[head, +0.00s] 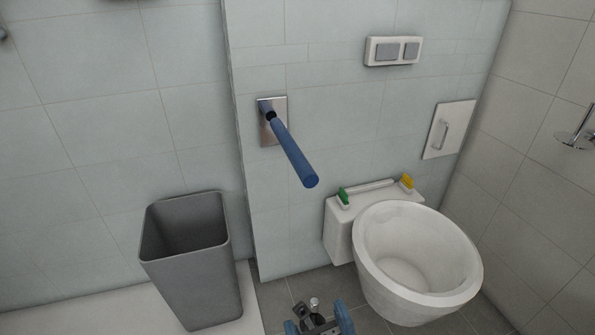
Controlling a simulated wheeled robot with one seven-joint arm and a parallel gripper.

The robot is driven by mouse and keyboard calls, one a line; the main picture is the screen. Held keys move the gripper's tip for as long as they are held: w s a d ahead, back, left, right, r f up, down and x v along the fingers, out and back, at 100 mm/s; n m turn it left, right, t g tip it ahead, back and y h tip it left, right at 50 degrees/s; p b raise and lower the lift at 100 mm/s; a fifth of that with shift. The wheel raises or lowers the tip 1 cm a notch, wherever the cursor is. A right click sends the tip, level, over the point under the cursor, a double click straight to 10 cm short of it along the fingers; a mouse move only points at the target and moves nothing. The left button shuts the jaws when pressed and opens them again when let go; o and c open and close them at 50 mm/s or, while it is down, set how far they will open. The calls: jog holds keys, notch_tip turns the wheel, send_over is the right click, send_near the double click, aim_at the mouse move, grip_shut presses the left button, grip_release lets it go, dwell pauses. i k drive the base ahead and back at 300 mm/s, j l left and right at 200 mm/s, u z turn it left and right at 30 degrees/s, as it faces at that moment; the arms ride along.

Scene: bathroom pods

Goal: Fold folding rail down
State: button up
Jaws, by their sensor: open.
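The folding rail (294,152) is a blue round bar on a metal wall plate (273,130), on the tiled wall left of the toilet. It juts out from the plate towards me and slants down to the right in the picture, with its free end above and left of the toilet. My gripper (316,314) shows only in part at the bottom edge, dark with blue parts beside it. It is open, well below the rail and apart from it. I see nothing held in it.
The toilet (418,295) stands right of the rail, with green (343,195) and yellow (407,181) pieces behind it. A grey bin (190,270) stands at left. A flush plate (393,50) and a handled panel (449,130) are on the wall. Space around the rail is clear.

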aim_at(310, 178)
jog(key=i, duration=1)
